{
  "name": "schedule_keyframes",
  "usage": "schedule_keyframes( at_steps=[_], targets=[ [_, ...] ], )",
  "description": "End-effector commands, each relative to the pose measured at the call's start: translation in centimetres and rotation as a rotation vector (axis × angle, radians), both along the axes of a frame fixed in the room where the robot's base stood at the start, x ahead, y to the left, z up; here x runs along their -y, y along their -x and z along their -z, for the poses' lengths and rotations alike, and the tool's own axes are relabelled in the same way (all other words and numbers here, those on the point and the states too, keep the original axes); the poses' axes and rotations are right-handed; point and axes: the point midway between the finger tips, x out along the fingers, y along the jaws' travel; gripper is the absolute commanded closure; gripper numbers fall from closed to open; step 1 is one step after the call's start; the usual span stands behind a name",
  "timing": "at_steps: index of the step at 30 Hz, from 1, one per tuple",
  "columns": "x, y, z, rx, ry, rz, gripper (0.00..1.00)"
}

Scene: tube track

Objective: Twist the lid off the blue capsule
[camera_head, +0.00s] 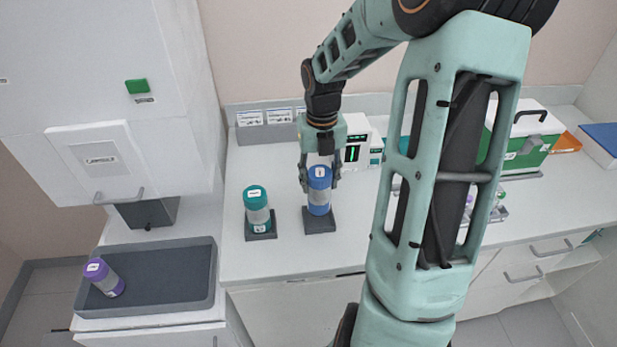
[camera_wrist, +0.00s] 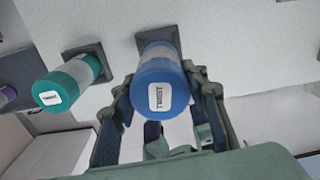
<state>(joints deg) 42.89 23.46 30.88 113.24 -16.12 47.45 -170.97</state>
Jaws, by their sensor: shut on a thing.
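The blue capsule (camera_head: 319,198) stands upright in a dark square holder (camera_head: 319,222) on the white counter. Its blue lid (camera_head: 319,173) carries a white label; in the wrist view the lid (camera_wrist: 161,86) faces the camera and the label reads "TWIST". My gripper (camera_head: 319,182) comes down from above, with its fingers on either side of the lid. In the wrist view my gripper (camera_wrist: 162,95) is shut on the lid. The lid appears seated on the capsule; its seam is partly hidden by the fingers.
A teal capsule (camera_head: 257,207) stands in a holder close to the left. A purple capsule (camera_head: 103,277) leans in a dark tray (camera_head: 190,265) at the lower left. A white device (camera_head: 356,150) stands behind, and a green case (camera_head: 522,148) at the back right. The counter front is clear.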

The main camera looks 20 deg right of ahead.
Motion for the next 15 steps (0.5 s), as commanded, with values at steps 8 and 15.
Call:
schedule_keyframes(
  at_steps=[8, 15],
  targets=[
    [0.23, -0.07, 0.72, -0.001, 0.009, 0.047, 0.92],
    [0.01, -0.15, 0.73, 0.005, 0.003, 0.149, 0.92]
  ],
)
